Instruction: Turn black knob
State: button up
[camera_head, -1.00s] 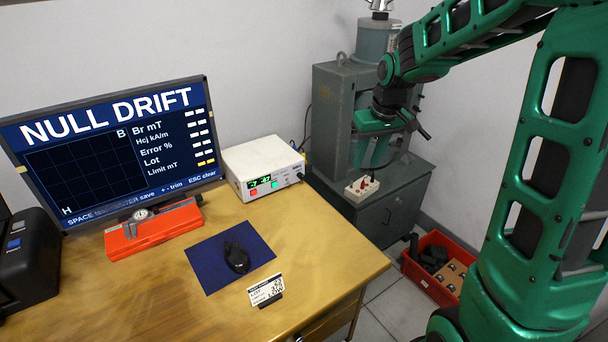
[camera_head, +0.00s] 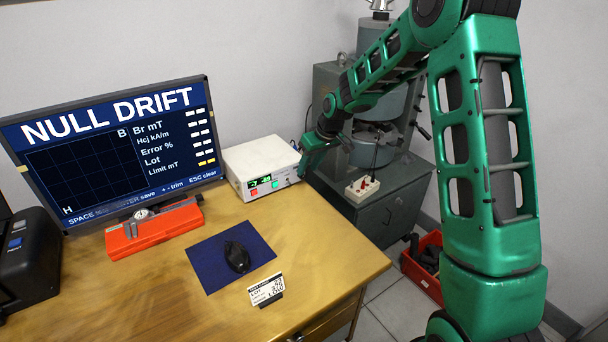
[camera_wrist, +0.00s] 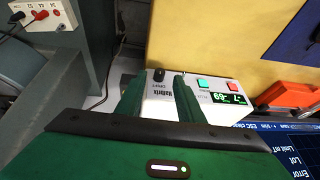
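The black knob (camera_wrist: 158,75) is on the front panel of a white instrument box (camera_head: 258,160) at the back right of the desk. In the wrist view the box (camera_wrist: 215,84) appears upside down, and the knob shows between the tips of my two green fingers. My gripper (camera_wrist: 160,84) is open, with a gap visible on both sides of the knob. I cannot tell how far the tips are from the panel. In the head view my gripper (camera_head: 303,170) is at the right end of the box and hides the knob.
The box has a lit green display (camera_head: 264,182), a red button (camera_head: 254,194) and a green button. A grey cabinet (camera_head: 385,205) with a terminal block (camera_head: 362,187) stands right of the box.

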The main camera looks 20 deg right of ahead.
aim_at(303, 177)
jog(key=shift+x, duration=2)
grip_shut()
jog(key=shift+a, duration=0.15)
jog(key=shift+d, duration=0.25)
